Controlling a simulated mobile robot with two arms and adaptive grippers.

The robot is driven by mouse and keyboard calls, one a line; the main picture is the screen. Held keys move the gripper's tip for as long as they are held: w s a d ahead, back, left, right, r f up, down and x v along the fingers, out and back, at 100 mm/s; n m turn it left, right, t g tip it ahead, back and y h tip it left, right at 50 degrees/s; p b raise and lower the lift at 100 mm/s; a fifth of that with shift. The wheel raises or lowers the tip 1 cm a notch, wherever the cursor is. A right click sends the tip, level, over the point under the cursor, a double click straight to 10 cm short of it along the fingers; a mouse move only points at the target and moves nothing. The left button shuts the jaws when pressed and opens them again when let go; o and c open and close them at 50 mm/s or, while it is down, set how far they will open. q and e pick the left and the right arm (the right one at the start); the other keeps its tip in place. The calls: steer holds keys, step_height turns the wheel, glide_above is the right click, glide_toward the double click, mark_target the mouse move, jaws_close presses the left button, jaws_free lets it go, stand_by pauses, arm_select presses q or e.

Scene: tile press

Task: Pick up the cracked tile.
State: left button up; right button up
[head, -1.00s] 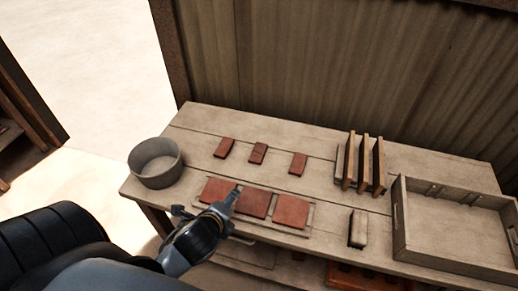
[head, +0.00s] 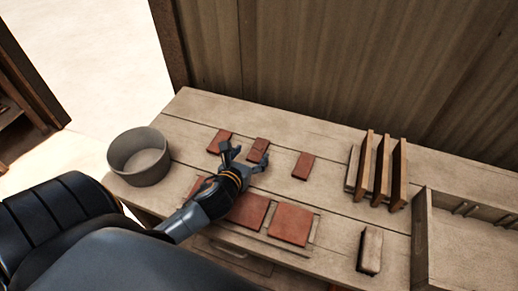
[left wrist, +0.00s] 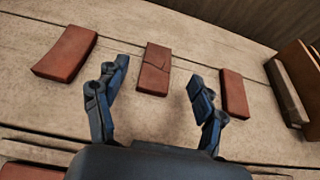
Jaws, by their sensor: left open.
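Three small red-brown tiles lie in a row across the table. The cracked tile is the middle one (head: 258,147); in the left wrist view a dark crack line runs across this tile (left wrist: 155,68). My left gripper (head: 245,154) is open and empty, with its fingers pointing toward the cracked tile. In the left wrist view the tile lies ahead, between the lines of the two spread fingers (left wrist: 158,75), with no visible contact. The left small tile (head: 218,141) and the right small tile (head: 303,165) look whole. My right gripper is not in view.
Larger red tiles (head: 291,224) lie on a board in front, partly under my arm. A grey round tub (head: 139,158) stands at the left. Upright wooden slats (head: 383,172), a small block (head: 370,250) and a wooden tray (head: 420,240) are at the right.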

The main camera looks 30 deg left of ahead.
mark_target(262, 142)
arm_select(q)
steer(key=x, duration=0.2)
steer(key=shift+w+a+f, duration=0.1)
steer(key=shift+w+f, duration=0.05)
steer(key=shift+w, duration=0.2)
steer(key=shift+w+a+f, duration=0.1)
steer(key=shift+w, duration=0.15)
steer(key=shift+w+a+f, duration=0.1)
steer(key=shift+w+f, duration=0.2)
steer(key=shift+w, duration=0.25)
steer(key=x, duration=0.3)
steer(key=shift+w+f+p, duration=0.15)
steer(key=shift+f+p, duration=0.1)
steer(key=shift+p, duration=0.05)
steer(key=shift+w+f, duration=0.15)
steer(key=shift+w, duration=0.05)
steer(key=shift+a, duration=0.1)
steer(key=shift+c, duration=0.4)
steer(key=c, duration=1.1)
steer(key=shift+c, duration=0.7)
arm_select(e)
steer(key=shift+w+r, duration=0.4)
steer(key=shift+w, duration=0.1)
